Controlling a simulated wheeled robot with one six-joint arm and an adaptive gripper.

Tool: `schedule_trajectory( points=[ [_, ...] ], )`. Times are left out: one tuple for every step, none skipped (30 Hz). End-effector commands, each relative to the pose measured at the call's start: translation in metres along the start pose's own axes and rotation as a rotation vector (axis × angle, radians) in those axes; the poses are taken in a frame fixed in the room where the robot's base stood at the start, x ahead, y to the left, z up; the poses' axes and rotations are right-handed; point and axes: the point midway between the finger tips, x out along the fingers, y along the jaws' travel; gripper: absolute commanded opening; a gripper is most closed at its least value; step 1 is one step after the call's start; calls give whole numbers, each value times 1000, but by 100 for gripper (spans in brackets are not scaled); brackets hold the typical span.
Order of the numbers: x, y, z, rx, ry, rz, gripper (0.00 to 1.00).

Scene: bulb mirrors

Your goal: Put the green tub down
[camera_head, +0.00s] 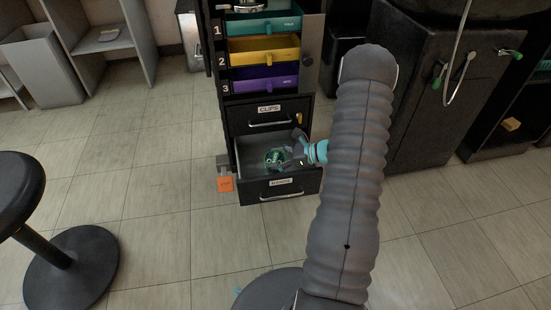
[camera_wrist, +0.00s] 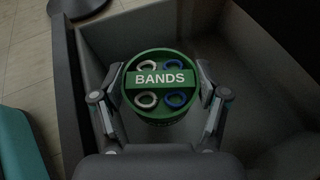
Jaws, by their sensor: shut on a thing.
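The green tub (camera_wrist: 160,56) is round, with a raised bar marked BANDS and pale and blue rings on its top. In the wrist view it sits between the two fingers of my gripper (camera_wrist: 162,100), which is shut on its sides. In the head view the small green tub (camera_head: 274,158) and my gripper (camera_head: 284,155) are inside the open bottom drawer (camera_head: 291,187) of the black cabinet. The tub looks upright. I cannot tell whether its base touches the drawer floor. The drawer's right side is partly hidden by my arm in the head view.
Above the open drawer is a shut drawer labelled CLIPS (camera_head: 268,110). Higher up are teal, yellow (camera_head: 264,50) and purple numbered drawers. An orange tag (camera_head: 226,184) is at the cabinet's left. A black stool (camera_head: 70,262) stands at left. The drawer floor around the tub looks clear.

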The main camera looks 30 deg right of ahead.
Motion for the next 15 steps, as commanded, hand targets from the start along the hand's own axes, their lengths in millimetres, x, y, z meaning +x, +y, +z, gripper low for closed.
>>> schedule_trajectory(
  points=[
    [0,0,0,0,0,0,37],
    [0,0,0,0,0,0,37],
    [0,0,0,0,0,0,84],
    [0,0,0,0,0,0,91],
    [0,0,0,0,0,0,98],
    [0,0,0,0,0,0,98],
    [0,0,0,0,0,0,98],
    [0,0,0,0,0,0,98],
    [0,0,0,0,0,0,98],
    [0,0,0,0,0,0,98],
    [0,0,0,0,0,0,98],
    [0,0,0,0,0,0,98],
    [0,0,0,0,0,0,98],
    [0,0,1,0,0,0,98],
    [-1,0,2,0,0,0,98]
  ],
)
